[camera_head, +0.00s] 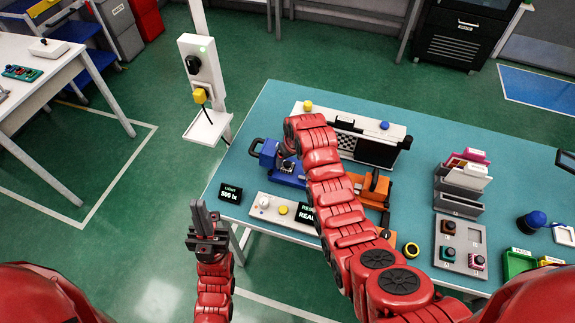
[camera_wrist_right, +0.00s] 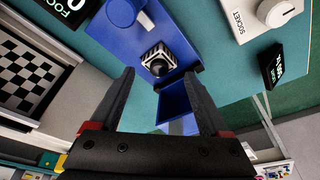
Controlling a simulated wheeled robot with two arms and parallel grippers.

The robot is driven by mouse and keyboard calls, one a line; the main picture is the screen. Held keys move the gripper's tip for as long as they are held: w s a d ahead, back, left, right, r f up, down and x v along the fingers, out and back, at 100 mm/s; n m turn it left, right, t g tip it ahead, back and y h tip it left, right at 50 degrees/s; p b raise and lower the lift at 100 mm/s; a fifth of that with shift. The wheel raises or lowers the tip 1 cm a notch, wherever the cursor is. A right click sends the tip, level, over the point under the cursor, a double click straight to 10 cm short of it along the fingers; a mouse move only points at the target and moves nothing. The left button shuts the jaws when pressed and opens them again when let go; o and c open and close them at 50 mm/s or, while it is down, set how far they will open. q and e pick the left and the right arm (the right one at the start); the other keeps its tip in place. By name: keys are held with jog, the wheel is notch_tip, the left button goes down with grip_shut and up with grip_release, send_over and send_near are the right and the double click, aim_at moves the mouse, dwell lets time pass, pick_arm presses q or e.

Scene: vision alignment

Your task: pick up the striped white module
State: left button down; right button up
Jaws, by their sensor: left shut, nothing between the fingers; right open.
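The striped white module (camera_wrist_right: 157,62) is a small block with black and white stripes and a round black top. In the right wrist view it sits on a blue fixture (camera_wrist_right: 188,52). My right gripper (camera_wrist_right: 160,76) is open, with its two fingers apart on either side of the module's position in the picture and nothing held. My left gripper (camera_head: 198,207) is shut and empty, left of the table's edge.
On the teal table (camera_head: 428,111), a checkered panel unit (camera_head: 348,135) stands behind the fixture and an orange device (camera_head: 375,187) to its right. A socket box (camera_head: 270,208) and a lux display (camera_head: 230,190) are in front. A rack (camera_head: 462,183) stands farther right.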

aim_at(288, 164)
jog(key=shift+p+x, duration=0.75)
jog(key=shift+x, duration=0.2)
jog(key=shift+w+a+f, duration=0.15)
jog(key=shift+w+f, duration=0.1)
jog(key=shift+f, duration=0.05)
jog(key=shift+x, duration=0.8)
jog(key=shift+c, duration=0.2)
jog(key=c, duration=1)
jog(key=shift+r, duration=0.1)
